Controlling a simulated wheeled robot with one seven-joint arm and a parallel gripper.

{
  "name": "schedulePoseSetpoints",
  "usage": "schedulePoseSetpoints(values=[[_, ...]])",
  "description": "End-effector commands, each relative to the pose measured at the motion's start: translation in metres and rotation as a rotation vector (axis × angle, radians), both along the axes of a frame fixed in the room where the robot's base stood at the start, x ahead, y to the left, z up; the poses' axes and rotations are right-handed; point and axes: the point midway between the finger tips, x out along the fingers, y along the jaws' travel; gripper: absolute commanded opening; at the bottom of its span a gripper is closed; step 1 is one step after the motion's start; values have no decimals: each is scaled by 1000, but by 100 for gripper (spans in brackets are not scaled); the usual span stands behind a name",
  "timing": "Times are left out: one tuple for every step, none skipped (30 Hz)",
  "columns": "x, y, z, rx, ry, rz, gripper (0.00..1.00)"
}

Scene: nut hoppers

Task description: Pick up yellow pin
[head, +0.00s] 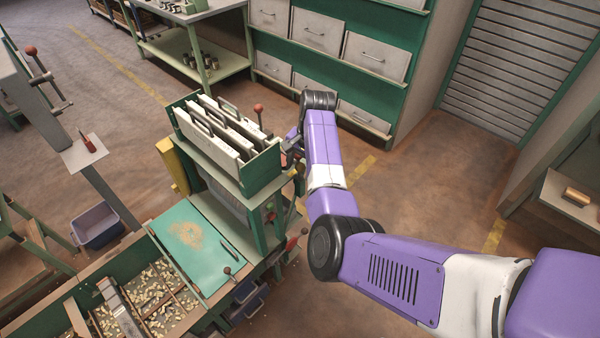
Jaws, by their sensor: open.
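I cannot make out a thing that is clearly the yellow pin. A yellow-brown cylinder (577,196) lies on a ledge at the far right, well away from my gripper. A yellow upright part (173,166) stands at the left side of the hopper machine. My gripper (291,146) is small and partly hidden by my arm, beside the right end of the green box on the machine. Its jaws are open, and I see nothing held in them.
The green box (262,168) holds several pale panels with dark handles. Below it are a green sloped plate (196,240) and troughs of nuts (150,290). A red-knobbed lever (259,112) rises by the box. Drawers (318,30) stand behind; the right floor (425,185) is clear.

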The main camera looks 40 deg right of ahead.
Motion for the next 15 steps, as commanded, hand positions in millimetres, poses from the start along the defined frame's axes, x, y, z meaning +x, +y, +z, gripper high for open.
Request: schedulePoseSetpoints(values=[[0,0,0,0,0,0,53],[0,0,0,0,0,0,53],[0,0,0,0,0,0,53],[0,0,0,0,0,0,50],[0,0,0,0,0,0,44],[0,0,0,0,0,0,36],[0,0,0,0,0,0,30],[0,0,0,0,0,0,24],[0,0,0,0,0,0,16],[0,0,0,0,0,0,10],[0,0,0,0,0,0,4],[0,0,0,0,0,0,0],[0,0,0,0,0,0,0],[0,0,0,0,0,0,0],[0,0,1,-1,-1,0,0]])
